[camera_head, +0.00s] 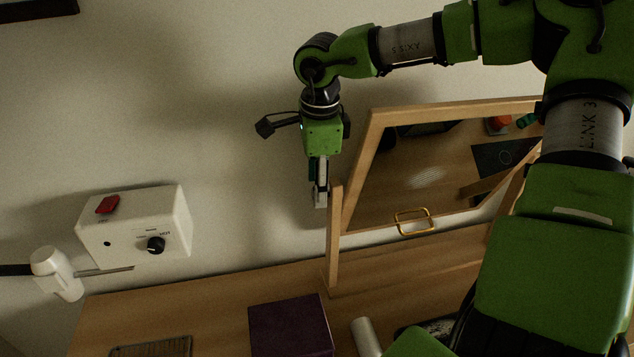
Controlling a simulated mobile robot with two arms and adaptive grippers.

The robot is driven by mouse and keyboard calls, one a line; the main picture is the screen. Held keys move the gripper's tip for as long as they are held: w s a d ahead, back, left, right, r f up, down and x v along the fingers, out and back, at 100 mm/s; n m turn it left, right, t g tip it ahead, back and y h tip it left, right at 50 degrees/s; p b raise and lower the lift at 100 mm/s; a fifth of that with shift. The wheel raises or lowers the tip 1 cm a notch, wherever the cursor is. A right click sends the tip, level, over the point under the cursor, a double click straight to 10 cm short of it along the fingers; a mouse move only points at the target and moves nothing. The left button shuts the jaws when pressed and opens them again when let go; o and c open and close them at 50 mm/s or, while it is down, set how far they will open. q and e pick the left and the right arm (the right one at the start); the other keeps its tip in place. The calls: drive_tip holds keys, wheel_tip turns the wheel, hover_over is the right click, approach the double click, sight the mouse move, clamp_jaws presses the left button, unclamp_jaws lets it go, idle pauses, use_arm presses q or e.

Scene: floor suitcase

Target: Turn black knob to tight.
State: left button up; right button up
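The black knob (156,245) is on the front of a white box (140,228) on the wall at the left. Small markings sit around and above the knob, too small to read clearly. My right gripper (320,196) points down near the middle of the view, in front of the wall and beside a wooden frame's left post. It is well to the right of the knob and does not touch it. Its fingers show nearly edge-on, so their opening is unclear, and I see nothing held. My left gripper is not in view.
The wooden desk (215,292) below holds a dark purple box (290,327). A wood-framed mirror (425,175) stands at right. Wall space between box and gripper is clear.

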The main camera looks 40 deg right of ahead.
drive_tip(key=shift+f, duration=0.95)
drive_tip(key=c, duration=1.1)
drive_tip(key=shift+o, duration=0.2)
drive_tip(key=t+h+b, duration=0.1)
drive_tip(key=b, duration=0.6)
drive_tip(key=shift+f+t, duration=0.3)
drive_tip(key=shift+f, duration=0.05)
drive_tip(key=shift+s+a+r+b, duration=0.1)
drive_tip(key=shift+r+b, duration=0.1)
drive_tip(key=shift+b, duration=0.65)
drive_tip(key=shift+r, duration=0.1)
